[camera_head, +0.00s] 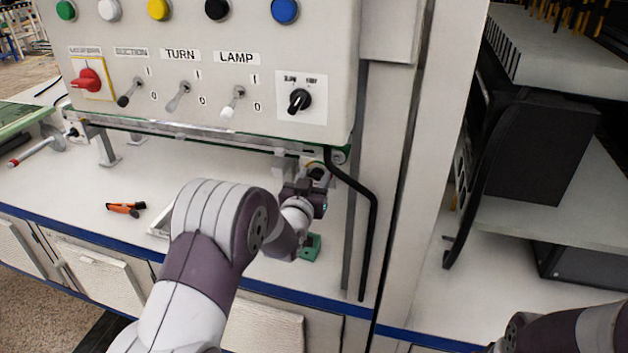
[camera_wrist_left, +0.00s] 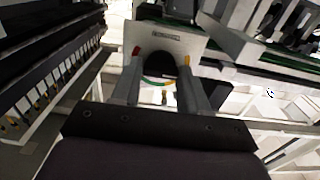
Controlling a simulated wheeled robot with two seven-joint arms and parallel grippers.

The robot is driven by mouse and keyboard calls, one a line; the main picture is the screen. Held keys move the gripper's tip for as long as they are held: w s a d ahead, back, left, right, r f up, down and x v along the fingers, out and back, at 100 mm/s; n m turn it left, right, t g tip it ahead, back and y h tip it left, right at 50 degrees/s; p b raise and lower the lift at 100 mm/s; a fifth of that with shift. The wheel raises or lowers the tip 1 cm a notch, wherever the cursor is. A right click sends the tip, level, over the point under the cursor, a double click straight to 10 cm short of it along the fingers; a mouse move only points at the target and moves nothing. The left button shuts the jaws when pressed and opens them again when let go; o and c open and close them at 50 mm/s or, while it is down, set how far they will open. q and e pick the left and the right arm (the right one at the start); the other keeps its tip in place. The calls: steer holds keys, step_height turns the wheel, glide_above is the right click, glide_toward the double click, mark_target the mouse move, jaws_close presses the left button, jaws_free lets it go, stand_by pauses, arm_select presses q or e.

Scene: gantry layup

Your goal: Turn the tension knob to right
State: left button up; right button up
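A white plate (camera_wrist_left: 182,42) with a small label too small to read shows ahead in the left wrist view. Below the label is a dark rounded shape (camera_wrist_left: 160,66), likely the tension knob, with a green and orange arc under it. My left gripper (camera_wrist_left: 162,58) has its two fingers apart, with this dark shape seen between the tips; I cannot tell whether they touch it. In the head view my left gripper (camera_head: 316,178) is under the right end of the control panel, and the knob is largely hidden. My right gripper is out of view; only its arm shows at bottom right.
The control panel (camera_head: 215,115) above carries a red knob (camera_head: 86,80), toggle switches and a black speed knob (camera_head: 299,101). A black bent pipe (camera_head: 374,220) runs close right of my left gripper. An orange tool (camera_head: 126,208) and a green block (camera_head: 311,247) lie on the white bench.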

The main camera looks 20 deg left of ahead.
arm_select(q)
steer(key=c, duration=0.5)
steer(key=m, duration=0.4)
steer(key=shift+d+f+m+b, duration=0.1)
steer(key=shift+m+b, duration=0.2)
steer(key=shift+b, duration=0.1)
steer(key=m, duration=0.4)
steer(key=shift+f+m+b, duration=0.1)
steer(key=shift+m+b, duration=0.2)
steer(key=shift+b, duration=0.05)
steer(key=m, duration=0.5)
steer(key=shift+d+f+b, duration=0.1)
steer(key=shift+b, duration=0.3)
steer(key=m, duration=0.5)
steer(key=shift+b, duration=0.4)
steer(key=shift+m, duration=0.4)
